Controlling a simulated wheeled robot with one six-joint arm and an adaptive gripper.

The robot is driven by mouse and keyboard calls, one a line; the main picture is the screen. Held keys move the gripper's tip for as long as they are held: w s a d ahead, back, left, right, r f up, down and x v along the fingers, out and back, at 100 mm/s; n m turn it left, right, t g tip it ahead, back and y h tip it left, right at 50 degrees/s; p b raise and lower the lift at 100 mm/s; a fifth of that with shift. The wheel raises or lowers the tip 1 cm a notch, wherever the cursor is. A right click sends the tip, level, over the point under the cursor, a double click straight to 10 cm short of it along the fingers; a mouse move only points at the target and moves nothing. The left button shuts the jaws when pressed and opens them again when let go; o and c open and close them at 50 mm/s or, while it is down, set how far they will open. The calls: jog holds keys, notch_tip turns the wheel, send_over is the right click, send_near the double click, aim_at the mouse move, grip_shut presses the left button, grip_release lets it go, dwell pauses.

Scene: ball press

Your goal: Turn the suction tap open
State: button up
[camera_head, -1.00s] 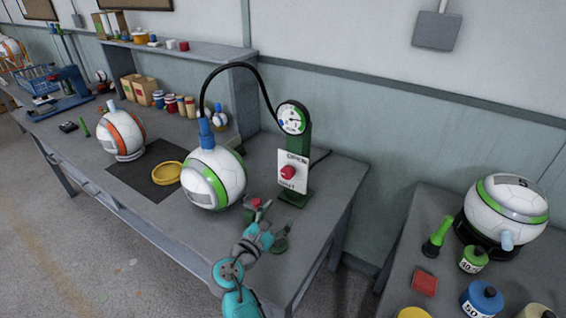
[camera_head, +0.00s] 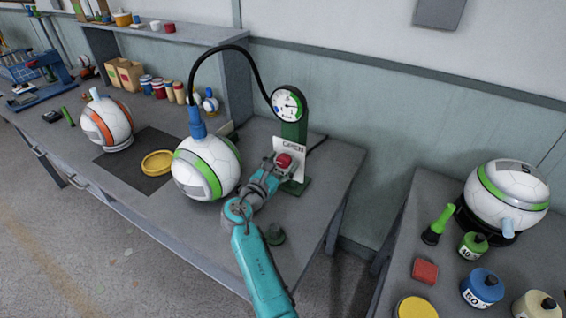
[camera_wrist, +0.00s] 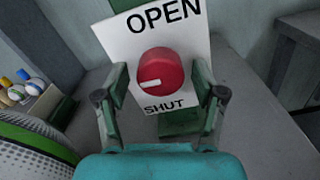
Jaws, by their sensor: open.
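The suction tap is a red round knob (camera_wrist: 161,76) on a white plate (camera_wrist: 192,28) marked OPEN at the top and SHUT at the bottom. The knob's white mark points left and slightly down in the wrist view. In the head view the red knob (camera_head: 284,160) sits on the green post (camera_head: 294,133) below a round gauge (camera_head: 287,104). My gripper (camera_wrist: 162,90) is open, its fingers on the left and right of the knob. Gaps show between fingers and knob. In the head view my gripper (camera_head: 272,168) partly hides the plate.
A white and green ball (camera_head: 205,165) stands left of my gripper, with a blue fitting and black hose (camera_head: 222,48) arching to the gauge. A yellow ring (camera_head: 158,163) and an orange-striped ball (camera_head: 107,124) lie farther left. A second table (camera_head: 390,285) stands to the right.

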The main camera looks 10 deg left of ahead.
jog(key=shift+w+d, duration=0.15)
jog(key=shift+w, duration=0.25)
jog(key=c, duration=1.1)
jog(key=shift+c, duration=0.2)
